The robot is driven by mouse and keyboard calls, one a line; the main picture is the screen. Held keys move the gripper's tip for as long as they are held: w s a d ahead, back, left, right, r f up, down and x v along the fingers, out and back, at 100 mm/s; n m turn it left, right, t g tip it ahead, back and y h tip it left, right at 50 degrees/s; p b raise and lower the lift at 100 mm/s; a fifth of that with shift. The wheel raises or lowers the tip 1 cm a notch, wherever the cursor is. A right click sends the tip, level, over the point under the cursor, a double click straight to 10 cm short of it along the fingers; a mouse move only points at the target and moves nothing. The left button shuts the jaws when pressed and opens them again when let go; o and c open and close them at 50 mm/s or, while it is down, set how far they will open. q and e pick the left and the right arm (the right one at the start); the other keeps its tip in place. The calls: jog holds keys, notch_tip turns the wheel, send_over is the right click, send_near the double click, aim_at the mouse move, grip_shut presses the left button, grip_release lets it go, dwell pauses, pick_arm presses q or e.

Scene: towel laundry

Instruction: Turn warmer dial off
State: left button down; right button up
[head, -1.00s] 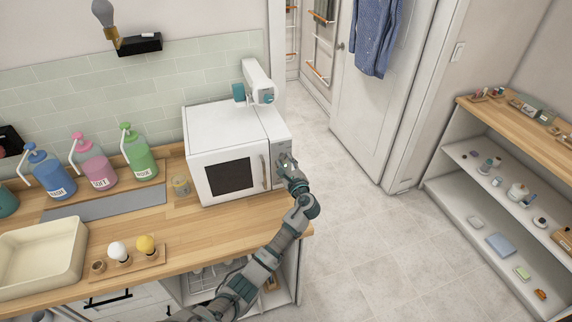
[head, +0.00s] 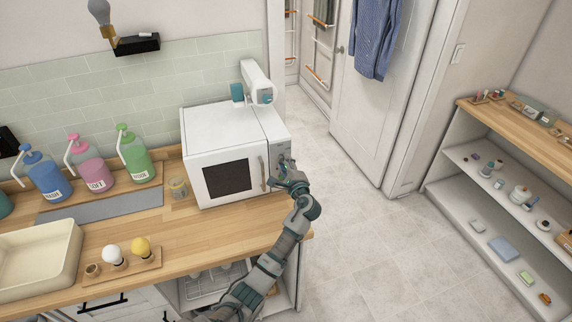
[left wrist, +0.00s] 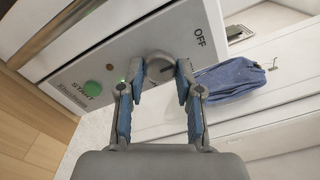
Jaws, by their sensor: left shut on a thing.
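The warmer (head: 222,150) is a white box with a dark window and a side handle, standing on the wooden counter. The round grey dial (left wrist: 159,67) sits near the panel's end, below the OFF label. My left gripper (head: 284,170) is at the panel in the head view. In the left wrist view its blue-padded fingers (left wrist: 157,78) are closed on either side of the dial. My right gripper is not in view.
A white device (head: 257,84) stands on top of the warmer. Open floor lies right, before the shelf (head: 490,215).

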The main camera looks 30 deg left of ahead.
pick_arm(q)
jog(key=shift+f, duration=0.35)
jog(key=c, duration=1)
grip_release()
jog(key=shift+o, duration=1.1)
jog(key=shift+s, duration=0.15)
jog(key=shift+r, duration=0.25)
jog(key=v, duration=1.2)
jog(key=shift+f, duration=0.1)
